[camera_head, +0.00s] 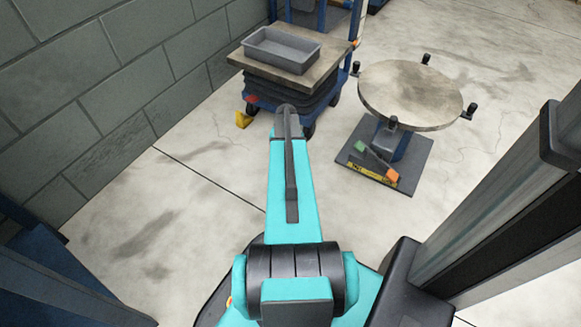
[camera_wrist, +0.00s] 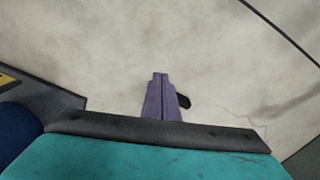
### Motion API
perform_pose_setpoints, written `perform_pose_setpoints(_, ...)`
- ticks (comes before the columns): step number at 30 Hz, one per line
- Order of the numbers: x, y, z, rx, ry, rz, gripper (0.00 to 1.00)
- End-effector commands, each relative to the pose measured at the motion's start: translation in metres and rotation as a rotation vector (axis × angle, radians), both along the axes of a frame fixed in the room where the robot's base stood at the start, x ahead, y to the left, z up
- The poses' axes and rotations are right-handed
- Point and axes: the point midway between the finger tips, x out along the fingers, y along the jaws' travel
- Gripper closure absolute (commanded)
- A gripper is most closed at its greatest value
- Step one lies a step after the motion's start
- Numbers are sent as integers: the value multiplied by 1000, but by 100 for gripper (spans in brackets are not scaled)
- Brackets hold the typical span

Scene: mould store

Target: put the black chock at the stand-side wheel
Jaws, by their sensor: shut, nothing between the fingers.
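My gripper (camera_wrist: 160,94) is shut and empty in the wrist view, pointing at the pale floor. A small black shape (camera_wrist: 184,101) shows just right of its fingers, partly hidden by them. It may be the black chock, but too little shows to be sure. My arm covers part of the cart's near side and hides my gripper there. The round-topped stand (camera_head: 410,95) is to the right of the cart.
A yellow chock (camera_head: 243,119) lies by the cart's left wheel (camera_head: 252,108). A grey tray (camera_head: 282,48) sits on the cart top. The stand's dark base plate (camera_head: 405,182) bears orange and green pieces. A block wall (camera_head: 90,80) bounds the left. Floor left of my arm is clear.

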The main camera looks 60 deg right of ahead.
Motion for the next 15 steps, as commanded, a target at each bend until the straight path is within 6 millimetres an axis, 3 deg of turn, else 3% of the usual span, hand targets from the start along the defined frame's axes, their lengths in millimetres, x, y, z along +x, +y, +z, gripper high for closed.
perform_pose_setpoints(15, -1, -2, -4, -1, 0, -5, 100)
